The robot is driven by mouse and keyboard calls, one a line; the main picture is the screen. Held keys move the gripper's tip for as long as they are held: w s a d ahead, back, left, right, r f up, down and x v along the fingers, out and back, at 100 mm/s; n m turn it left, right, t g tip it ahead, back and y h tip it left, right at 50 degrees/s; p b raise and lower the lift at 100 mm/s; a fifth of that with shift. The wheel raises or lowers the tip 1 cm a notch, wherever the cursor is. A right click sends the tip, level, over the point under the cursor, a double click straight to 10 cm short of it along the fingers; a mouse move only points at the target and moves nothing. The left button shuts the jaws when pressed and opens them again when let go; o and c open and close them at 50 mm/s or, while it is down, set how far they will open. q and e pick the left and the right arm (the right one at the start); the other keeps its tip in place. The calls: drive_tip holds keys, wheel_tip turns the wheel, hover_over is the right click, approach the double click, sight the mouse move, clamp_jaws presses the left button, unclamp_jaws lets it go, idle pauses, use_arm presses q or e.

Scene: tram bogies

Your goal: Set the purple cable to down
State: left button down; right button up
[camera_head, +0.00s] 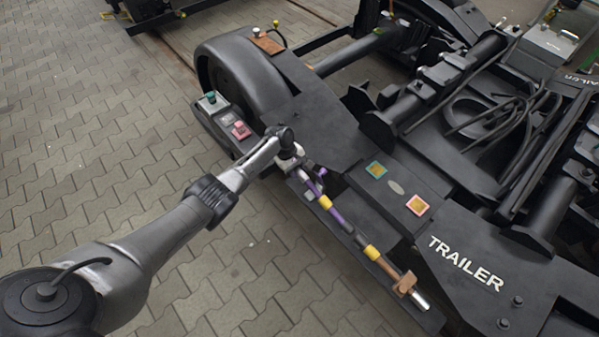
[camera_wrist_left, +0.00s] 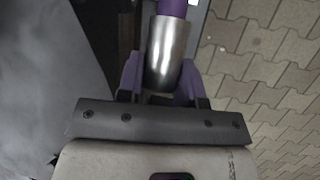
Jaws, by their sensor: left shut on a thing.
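The purple cable (camera_head: 343,221) with yellow bands runs along the side of the trailer bogie (camera_head: 330,125) in the head view, sloping down to the right. Its lower right end passes an orange-brown block (camera_head: 404,283) and finishes in a metal tip. My left gripper (camera_head: 314,178) is at its upper left end. In the left wrist view the gripper (camera_wrist_left: 162,85) has its purple fingers on either side of a shiny metal cable end (camera_wrist_left: 168,50), with the purple cable (camera_wrist_left: 173,8) beyond it. The gripper is shut on this end. My right gripper is not in view.
A dark box with a green button (camera_head: 211,97) and a red button (camera_head: 240,130) sits near the wheel (camera_head: 243,75). Open paved floor (camera_head: 90,150) lies to the left.

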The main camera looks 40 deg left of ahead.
use_arm(q)
drive_tip(key=f+b, duration=0.1)
drive_tip(key=f+h+b, duration=0.1)
drive_tip(key=b, duration=0.1)
drive_tip(key=f+h+b, duration=0.1)
drive_tip(key=f, duration=0.1)
drive_tip(key=shift+a, duration=0.25)
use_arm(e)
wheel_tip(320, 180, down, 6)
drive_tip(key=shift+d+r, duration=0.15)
use_arm(q)
drive_tip(key=c, duration=0.8)
unclamp_jaws()
drive_tip(key=p+v, duration=0.3)
drive_tip(key=v, duration=0.4)
drive_tip(key=p+v, duration=0.3)
drive_tip(key=v, duration=0.3)
drive_tip(key=shift+w+a+r+p, duration=0.15)
drive_tip(key=shift+w+r+p, duration=0.05)
drive_tip(key=shift+r+p, duration=0.2)
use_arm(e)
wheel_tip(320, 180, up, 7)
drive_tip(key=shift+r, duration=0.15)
